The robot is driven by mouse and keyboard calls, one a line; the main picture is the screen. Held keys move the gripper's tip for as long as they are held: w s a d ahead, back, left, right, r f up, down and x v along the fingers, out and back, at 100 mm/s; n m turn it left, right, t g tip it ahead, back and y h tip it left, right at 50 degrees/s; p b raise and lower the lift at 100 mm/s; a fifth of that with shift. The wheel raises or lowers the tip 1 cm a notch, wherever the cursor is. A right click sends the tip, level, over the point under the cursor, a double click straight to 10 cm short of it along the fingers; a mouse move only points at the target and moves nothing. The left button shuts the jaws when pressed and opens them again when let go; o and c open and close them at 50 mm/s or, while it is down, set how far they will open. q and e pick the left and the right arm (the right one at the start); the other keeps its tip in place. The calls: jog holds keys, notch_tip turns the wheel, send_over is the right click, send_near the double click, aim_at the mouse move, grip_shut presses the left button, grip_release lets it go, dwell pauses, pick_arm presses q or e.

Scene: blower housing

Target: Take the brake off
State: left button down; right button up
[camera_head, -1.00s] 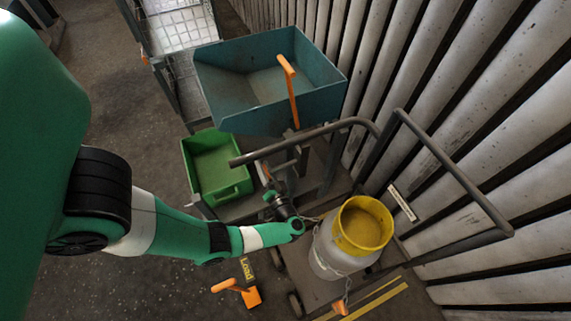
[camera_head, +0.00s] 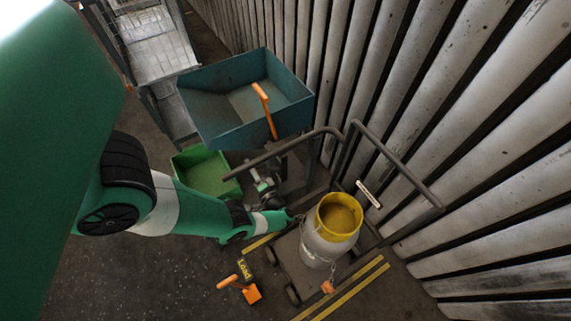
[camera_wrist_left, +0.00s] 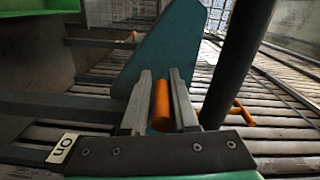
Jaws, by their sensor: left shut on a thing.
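An orange handle (camera_wrist_left: 161,105) stands between the two fingers of my left gripper (camera_wrist_left: 160,88) in the left wrist view. In the head view my left gripper (camera_head: 263,186) is beside the dark cart frame, between the green bin and the can, and the held handle is hard to make out. I cannot tell from the frames whether the held handle is the brake. A small label reading "ON" (camera_wrist_left: 62,148) lies left of the gripper. My right gripper is not in view.
A can with a yellow top (camera_head: 340,217) stands on the cart (camera_head: 288,258). A blue hopper (camera_head: 215,125) has a long orange lever (camera_head: 265,110). A green bin (camera_head: 203,172) is below it. A ribbed wall (camera_head: 480,150) bounds the right.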

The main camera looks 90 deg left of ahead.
pick_arm(q)
jog(key=shift+w+a+r, duration=0.1)
jog(key=shift+w+r, duration=0.1)
jog(key=shift+r, duration=0.1)
jog(key=c, duration=0.9)
grip_release()
jog(key=shift+c, duration=0.2)
jog(key=shift+o, duration=0.9)
jog(key=shift+w, duration=0.1)
jog(key=b+v, duration=0.1)
jog(key=v, duration=1)
jog(key=shift+d, duration=0.2)
jog(key=shift+w, duration=0.1)
